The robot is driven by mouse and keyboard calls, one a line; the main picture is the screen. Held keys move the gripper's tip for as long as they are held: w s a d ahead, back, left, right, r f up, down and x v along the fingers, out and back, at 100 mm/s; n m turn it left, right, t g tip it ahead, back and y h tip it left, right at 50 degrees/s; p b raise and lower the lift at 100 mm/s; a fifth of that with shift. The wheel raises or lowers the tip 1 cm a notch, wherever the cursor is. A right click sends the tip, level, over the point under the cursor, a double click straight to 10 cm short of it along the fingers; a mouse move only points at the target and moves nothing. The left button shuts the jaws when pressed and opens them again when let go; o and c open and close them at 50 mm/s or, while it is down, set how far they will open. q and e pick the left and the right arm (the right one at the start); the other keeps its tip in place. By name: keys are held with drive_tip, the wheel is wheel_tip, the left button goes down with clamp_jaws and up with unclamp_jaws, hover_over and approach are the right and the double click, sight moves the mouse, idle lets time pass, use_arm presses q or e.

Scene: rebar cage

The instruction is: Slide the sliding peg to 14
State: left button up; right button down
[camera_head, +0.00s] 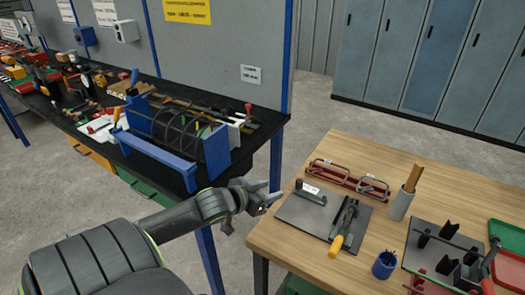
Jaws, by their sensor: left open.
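My left gripper (266,199) is open and empty, in the gap between the black bench and the wooden table, just left of the table's edge. A grey plate (292,218) lies on the wooden table to the right of the gripper. On it are a dark bar with a white label (312,195) and a dark tool with a yellow handle (337,245). The sliding peg and any number 14 are too small to make out. The gripper touches none of these. My right gripper is not in view.
A red rack (342,181) with bent wire loops, a grey cup of wooden sticks (401,204), a blue cup (385,264) and a dark fixture (446,245) stand on the wooden table (273,238). A rebar cage (180,130) in blue supports stands on the black bench.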

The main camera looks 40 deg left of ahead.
use_arm(q)
drive_tip(key=shift+v, duration=1.1)
drive_tip(key=s+a+f+n+g+y, duration=0.15)
drive_tip(key=a+f, duration=0.25)
drive_tip(key=f, duration=0.4)
drive_tip(key=s+a+f+g+y, duration=0.15)
drive_tip(key=a+f, duration=0.25)
drive_tip(key=f, duration=0.5)
drive_tip(key=s+f+g, duration=0.1)
drive_tip(key=s+f, duration=0.3)
drive_tip(key=f, duration=0.3)
drive_tip(key=s+f+g, duration=0.2)
drive_tip(key=s+f, duration=0.2)
drive_tip(key=f, duration=0.3)
drive_tip(key=s+d+f+g+h, duration=0.1)
drive_tip(key=s+d+f+g, duration=0.2)
drive_tip(key=s+d+f, duration=0.6)
drive_tip(key=s+d+f+g, duration=0.3)
drive_tip(key=s+d+f, duration=0.6)
drive_tip(key=s, duration=0.8)
wheel_tip(320, 180, down, 3)
drive_tip(key=shift+d+m+h, duration=0.3)
drive_tip(key=shift+m+h, duration=0.05)
drive_tip(key=shift+h, duration=0.05)
